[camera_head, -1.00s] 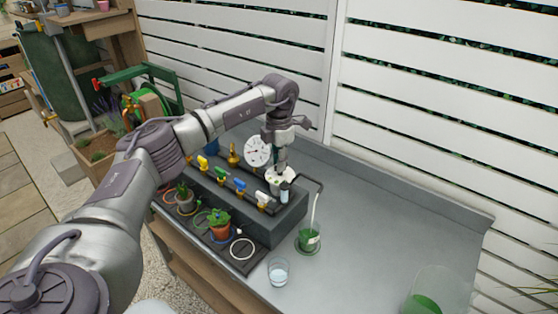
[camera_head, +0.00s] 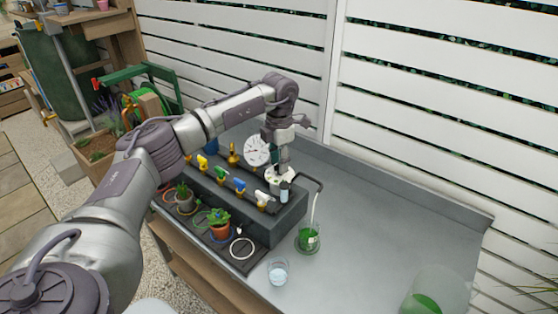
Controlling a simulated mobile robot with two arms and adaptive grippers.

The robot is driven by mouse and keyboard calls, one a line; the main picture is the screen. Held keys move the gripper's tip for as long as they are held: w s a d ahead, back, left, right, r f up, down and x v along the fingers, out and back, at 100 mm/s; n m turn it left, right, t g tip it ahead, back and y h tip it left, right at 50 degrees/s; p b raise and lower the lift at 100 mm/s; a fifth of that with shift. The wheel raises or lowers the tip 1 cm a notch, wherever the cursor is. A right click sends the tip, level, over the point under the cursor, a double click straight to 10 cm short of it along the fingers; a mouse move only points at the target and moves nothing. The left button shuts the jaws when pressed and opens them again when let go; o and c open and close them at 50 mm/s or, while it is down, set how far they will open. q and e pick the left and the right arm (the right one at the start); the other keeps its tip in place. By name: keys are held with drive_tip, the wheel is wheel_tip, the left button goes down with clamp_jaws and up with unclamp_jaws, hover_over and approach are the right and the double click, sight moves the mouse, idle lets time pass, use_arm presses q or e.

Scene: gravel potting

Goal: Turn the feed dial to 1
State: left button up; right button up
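A round white feed dial (camera_head: 281,176) sits on top of the right end of the dark manifold block (camera_head: 287,221). My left gripper (camera_head: 283,166) points down at it from above, its fingertips at or right over the dial's knob. The fingers are small and partly hidden, so I cannot tell whether they are closed on the knob. The dial's markings are too small to read. A white round gauge (camera_head: 257,151) stands just behind and left of the gripper. My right gripper is out of view.
Yellow, green, blue and white valve handles (camera_head: 239,185) line the block. Potted plants (camera_head: 220,222) stand on a dark mat in front. A green-filled beaker (camera_head: 308,239), a cup of clear liquid (camera_head: 278,271) and a large green-bottomed container (camera_head: 437,291) stand on the grey bench (camera_head: 380,230), otherwise clear at right.

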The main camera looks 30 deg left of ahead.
use_arm(q)
wheel_tip(320, 180, up, 12)
idle(0.5)
idle(0.5)
